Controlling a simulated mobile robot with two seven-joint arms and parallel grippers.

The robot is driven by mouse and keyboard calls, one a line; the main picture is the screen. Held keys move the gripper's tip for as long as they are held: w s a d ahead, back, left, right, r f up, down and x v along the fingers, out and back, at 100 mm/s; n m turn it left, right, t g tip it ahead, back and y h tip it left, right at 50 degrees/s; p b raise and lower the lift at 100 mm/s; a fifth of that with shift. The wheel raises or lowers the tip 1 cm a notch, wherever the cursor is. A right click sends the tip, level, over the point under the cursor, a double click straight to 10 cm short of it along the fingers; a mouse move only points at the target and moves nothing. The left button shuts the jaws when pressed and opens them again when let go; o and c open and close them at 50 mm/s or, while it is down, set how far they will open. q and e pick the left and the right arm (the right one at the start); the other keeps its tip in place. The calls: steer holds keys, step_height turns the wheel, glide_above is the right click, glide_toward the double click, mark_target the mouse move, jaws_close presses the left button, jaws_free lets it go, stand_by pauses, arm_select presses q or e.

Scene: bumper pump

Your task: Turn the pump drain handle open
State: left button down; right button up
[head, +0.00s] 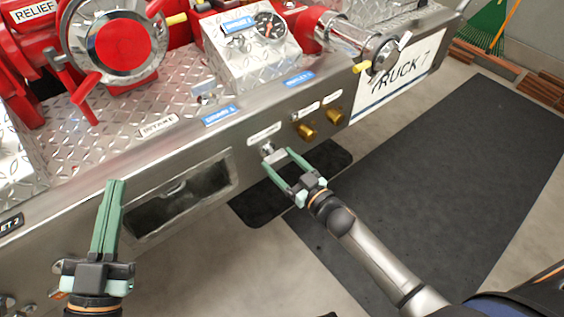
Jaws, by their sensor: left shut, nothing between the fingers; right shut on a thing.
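A small silver handle (267,148) sticks out from the front face of the truck bumper, below a white label too small to read. It appears to be the pump drain handle. My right gripper (278,158) is at this handle, with one green finger on each side of it, shut on it. The fingers partly cover the handle, so its exact turn is hard to tell. My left gripper (115,183) is shut and empty, its fingers pointing up in front of the bumper at the lower left, apart from the handle.
Two brass knobs (306,131) sit right of the handle. A recessed opening (180,195) lies to its left.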

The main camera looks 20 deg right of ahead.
steer(key=shift+c, duration=0.8)
steer(key=shift+n, duration=0.6)
steer(key=n, duration=0.2)
steer(key=shift+n+p, duration=0.35)
steer(key=shift+n, duration=0.45)
arm_select(q)
steer(key=shift+n+g+y, duration=0.6)
steer(key=shift+g, duration=0.2)
steer(key=f, duration=0.2)
steer(key=w+f, duration=0.1)
steer(key=f, duration=0.1)
steer(key=shift+a+f, duration=0.1)
steer(key=shift+a, duration=0.05)
arm_select(e)
steer(key=o, duration=1.2)
arm_select(q)
steer(key=shift+r, duration=0.25)
arm_select(e)
steer(key=shift+s, duration=0.1)
